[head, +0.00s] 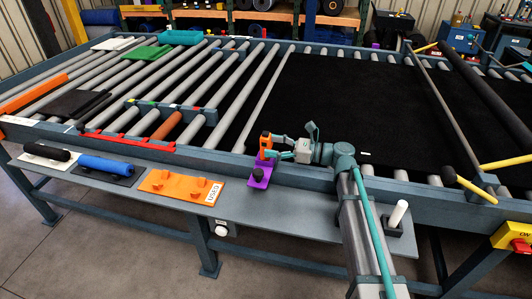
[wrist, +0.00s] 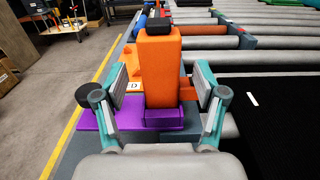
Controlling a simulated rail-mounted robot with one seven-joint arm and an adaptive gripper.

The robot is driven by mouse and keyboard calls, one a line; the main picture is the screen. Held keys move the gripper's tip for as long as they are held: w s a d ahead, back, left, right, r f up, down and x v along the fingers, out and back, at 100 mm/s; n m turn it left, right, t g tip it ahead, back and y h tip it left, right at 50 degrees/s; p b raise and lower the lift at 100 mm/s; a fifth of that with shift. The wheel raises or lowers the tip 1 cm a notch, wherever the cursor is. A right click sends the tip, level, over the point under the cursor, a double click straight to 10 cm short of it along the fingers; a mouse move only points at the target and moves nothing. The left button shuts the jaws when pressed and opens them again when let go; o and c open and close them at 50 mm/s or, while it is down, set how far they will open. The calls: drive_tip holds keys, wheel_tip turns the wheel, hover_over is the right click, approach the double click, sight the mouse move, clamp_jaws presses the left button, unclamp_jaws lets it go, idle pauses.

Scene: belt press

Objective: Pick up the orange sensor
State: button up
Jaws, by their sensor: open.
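The orange sensor (head: 265,145) stands upright at the front edge of the conveyor, on a purple holder (head: 259,176). In the wrist view the sensor (wrist: 160,70) is a tall orange block with a black cap, with the purple holder (wrist: 163,118) under it. My gripper (head: 279,152) is level with the sensor, on its right in the head view. In the wrist view my gripper (wrist: 160,85) has its fingers spread, one on each side of the sensor, with visible gaps. The sensor's far side is hidden.
An orange plate (head: 181,187), a blue roller (head: 104,165) and a black roller (head: 46,152) lie on the front shelf to the left. A white peg (head: 398,214) stands to the right. The black belt (head: 340,105) lies behind my gripper. A black knob (wrist: 84,95) sits beside the left finger.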

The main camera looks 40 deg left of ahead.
sight(270, 142)
drive_tip(key=x, duration=0.2)
drive_tip(key=shift+s+a, duration=0.15)
drive_tip(key=shift+a, duration=0.25)
clamp_jaws()
drive_tip(key=shift+r, duration=0.1)
drive_tip(key=shift+r+b, duration=0.65)
drive_tip(key=s+d+r+b, duration=0.5)
drive_tip(key=s+d+r, duration=0.3)
drive_tip(key=d+r, duration=0.3)
drive_tip(key=shift+d+r, duration=0.2)
drive_tip(key=shift+r, duration=0.1)
drive_tip(key=shift+s, duration=0.1)
